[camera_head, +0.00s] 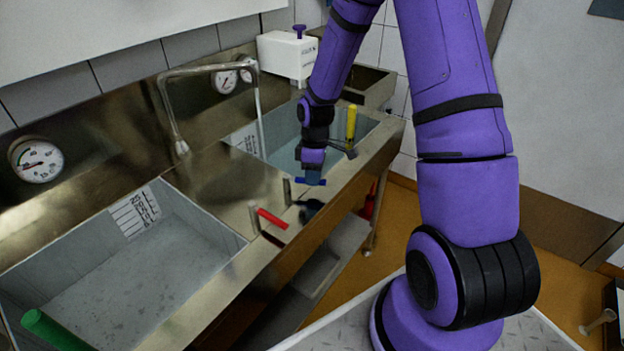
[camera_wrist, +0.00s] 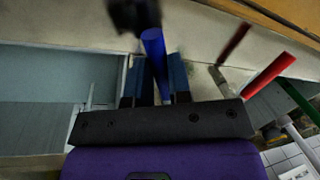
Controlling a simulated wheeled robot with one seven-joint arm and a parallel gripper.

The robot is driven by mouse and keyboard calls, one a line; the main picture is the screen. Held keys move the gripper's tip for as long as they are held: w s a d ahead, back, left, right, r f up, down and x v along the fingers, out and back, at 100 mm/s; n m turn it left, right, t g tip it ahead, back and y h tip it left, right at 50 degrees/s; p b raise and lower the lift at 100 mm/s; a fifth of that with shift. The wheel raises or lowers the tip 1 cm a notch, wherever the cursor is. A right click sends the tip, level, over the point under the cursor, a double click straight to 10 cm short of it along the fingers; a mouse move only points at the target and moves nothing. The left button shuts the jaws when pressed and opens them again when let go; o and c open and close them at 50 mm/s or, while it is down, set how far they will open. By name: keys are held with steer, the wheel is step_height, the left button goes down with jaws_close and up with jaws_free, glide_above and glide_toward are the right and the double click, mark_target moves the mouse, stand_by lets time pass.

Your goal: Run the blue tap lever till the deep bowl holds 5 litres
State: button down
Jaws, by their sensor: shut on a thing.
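The blue tap lever (camera_head: 318,182) stands on the front ledge of the steel sink. My gripper (camera_head: 311,172) is shut on it; the wrist view shows the lever (camera_wrist: 154,48) between my two dark fingers (camera_wrist: 156,82). The bent spout (camera_head: 205,69) points over the far bowl (camera_head: 278,155), and a pale stream (camera_head: 261,118) falls from it into that bowl. Bluish water shows there. A marked scale (camera_head: 243,139) is on its back wall, too small to read. My arm hides part of this bowl.
A red lever (camera_head: 272,218) stands left of the blue one, and a green handle (camera_head: 50,330) is at the near left. The near bowl (camera_head: 130,285) has its own scale (camera_head: 135,211). A yellow-handled tool (camera_head: 351,122) rises beside my wrist. A white box (camera_head: 287,57) stands behind.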

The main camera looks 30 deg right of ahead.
steer(key=shift+w+d+n, duration=0.3)
steer(key=shift+w+n, duration=0.2)
steer(key=shift+n, duration=0.3)
steer(key=c, duration=1.1)
jaws_free()
steer(key=shift+o, duration=0.2)
steer(key=shift+r, duration=0.1)
step_height(320, 180, up, 10)
steer(key=w+d, duration=0.1)
steer(key=shift+w+r, duration=0.2)
steer(key=shift+w, duration=0.2)
